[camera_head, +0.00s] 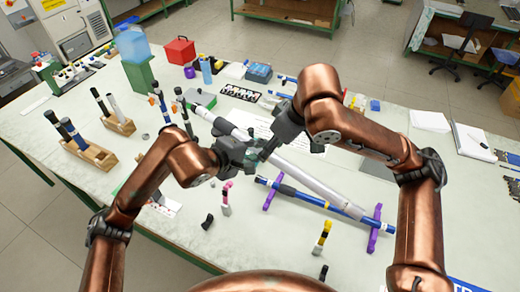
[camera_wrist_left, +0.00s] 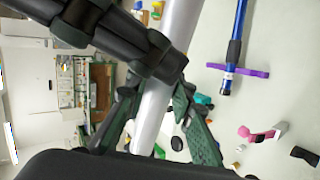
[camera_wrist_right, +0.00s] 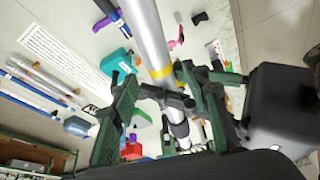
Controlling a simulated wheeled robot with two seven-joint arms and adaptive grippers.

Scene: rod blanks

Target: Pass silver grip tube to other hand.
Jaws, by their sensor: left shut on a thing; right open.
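The silver grip tube (camera_head: 310,176) is a long, pale rod held tilted above the table in the head view. My left gripper (camera_head: 240,153) is shut on it near its middle. In the left wrist view the tube (camera_wrist_left: 178,30) runs down between the left fingers (camera_wrist_left: 155,118). My right gripper (camera_head: 266,150) is close beside the left one at the tube. In the right wrist view its fingers (camera_wrist_right: 170,112) are open, one to each side of the tube (camera_wrist_right: 146,32), which has a yellow band. The grippers hide part of the tube; I cannot tell whether the right fingers touch it.
A blue rod (camera_head: 292,191) rests on purple supports (camera_head: 374,228) below the tube. Wooden racks (camera_head: 92,155) with dark-capped rods stand at left. Small pink (camera_head: 226,192) and yellow (camera_head: 322,238) pieces stand in front. A white sheet (camera_head: 430,121) lies at right.

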